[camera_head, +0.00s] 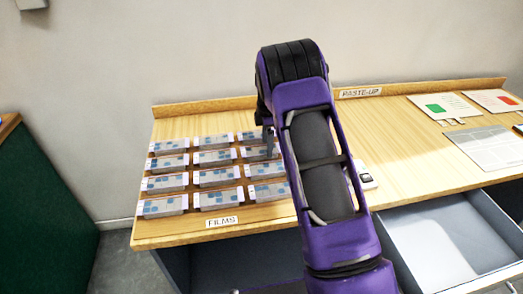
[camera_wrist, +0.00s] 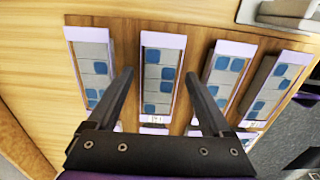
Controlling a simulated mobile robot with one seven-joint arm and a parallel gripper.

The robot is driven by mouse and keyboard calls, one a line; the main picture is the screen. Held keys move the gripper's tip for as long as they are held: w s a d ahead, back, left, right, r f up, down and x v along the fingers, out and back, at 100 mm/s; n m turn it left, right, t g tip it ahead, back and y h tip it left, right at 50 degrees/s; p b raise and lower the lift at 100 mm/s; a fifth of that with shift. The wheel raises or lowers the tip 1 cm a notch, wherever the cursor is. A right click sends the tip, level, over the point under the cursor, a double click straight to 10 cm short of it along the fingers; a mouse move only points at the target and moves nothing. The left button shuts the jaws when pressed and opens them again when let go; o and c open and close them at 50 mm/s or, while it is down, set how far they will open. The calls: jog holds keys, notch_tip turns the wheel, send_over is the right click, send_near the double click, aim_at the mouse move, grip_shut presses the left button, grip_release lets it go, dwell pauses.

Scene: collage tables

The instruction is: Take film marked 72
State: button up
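Several flat films (camera_head: 214,157) lie in rows and columns on the wooden table, behind a "FILMS" sign (camera_head: 222,221). Each is a pale strip with blue and grey squares; their numbers are too small to read, so I cannot tell which is marked 72. My gripper (camera_head: 268,140) is at the right-hand column of films, partly hidden by my arm. In the wrist view my gripper (camera_wrist: 159,72) is open, with one finger on either side of a film (camera_wrist: 161,75). I cannot tell whether the fingertips are level with it or above it. Nothing is held.
Neighbouring films (camera_wrist: 94,68) and (camera_wrist: 225,76) lie close outside the fingers. A small white device (camera_head: 367,181) sits right of my arm. An open drawer (camera_head: 440,250) projects below.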

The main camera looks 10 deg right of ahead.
jog(key=c, duration=1.1)
